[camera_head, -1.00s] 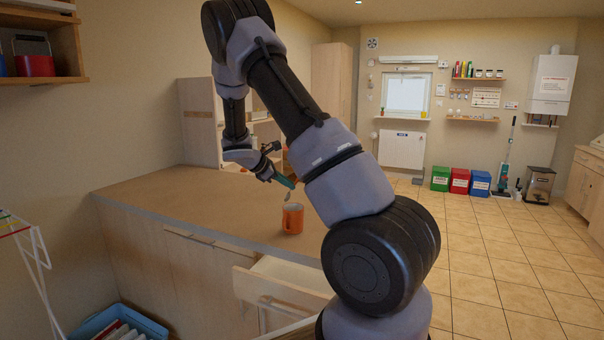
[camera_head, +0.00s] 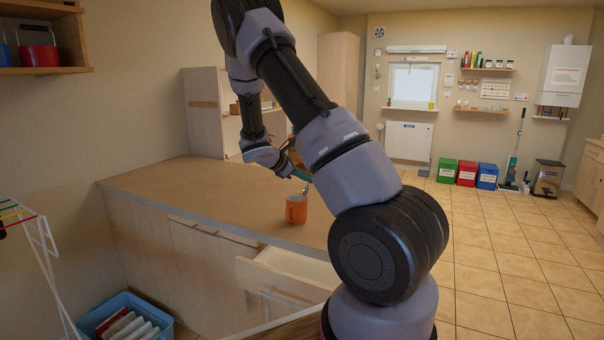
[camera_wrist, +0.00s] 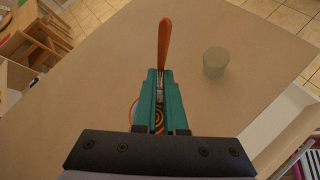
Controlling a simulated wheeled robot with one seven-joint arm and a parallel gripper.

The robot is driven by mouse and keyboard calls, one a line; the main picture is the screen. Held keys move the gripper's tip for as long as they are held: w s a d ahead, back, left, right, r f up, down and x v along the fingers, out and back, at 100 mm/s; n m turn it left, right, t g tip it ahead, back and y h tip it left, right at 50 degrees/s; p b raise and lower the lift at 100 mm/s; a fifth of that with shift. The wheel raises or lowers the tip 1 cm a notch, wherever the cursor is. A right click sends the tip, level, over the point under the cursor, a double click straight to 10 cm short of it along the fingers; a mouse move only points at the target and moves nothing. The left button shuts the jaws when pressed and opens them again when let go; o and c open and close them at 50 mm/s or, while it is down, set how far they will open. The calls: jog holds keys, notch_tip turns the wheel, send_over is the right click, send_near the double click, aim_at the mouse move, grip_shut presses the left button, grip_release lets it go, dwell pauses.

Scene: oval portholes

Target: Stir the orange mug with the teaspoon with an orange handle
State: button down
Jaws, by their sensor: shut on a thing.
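The orange mug (camera_head: 296,209) stands upright on the counter in the head view. In the wrist view, an orange rim and a ringed pattern (camera_wrist: 158,117) show behind my fingers, apparently the mug's; most of it is hidden. My gripper (camera_wrist: 160,92) is shut on the teaspoon, whose orange handle (camera_wrist: 164,45) sticks out past the green fingertips. In the head view my gripper (camera_head: 298,171) is above the mug, slightly to its right. The metal spoon end (camera_head: 306,188) appears near the mug's right rim; I cannot tell whether it is inside.
A translucent cup (camera_wrist: 215,62) stands on the counter near the spoon handle in the wrist view. The counter (camera_head: 190,190) is largely bare left of the mug. An open drawer (camera_head: 290,270) juts out below the counter front. A blue crate (camera_head: 125,310) is on the floor.

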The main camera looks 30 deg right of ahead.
aim_at(296, 198)
jog(key=shift+w+a+f, duration=0.4)
jog(key=shift+w+f, duration=0.1)
jog(key=shift+f, duration=0.95)
jog(key=shift+w+a+f, duration=0.4)
jog(key=shift+w+f, duration=0.1)
jog(key=shift+f, duration=0.95)
jog(key=shift+w+a+f, duration=0.4)
jog(key=shift+w+f, duration=0.1)
jog(key=shift+f, duration=0.95)
jog(key=shift+w, duration=0.1)
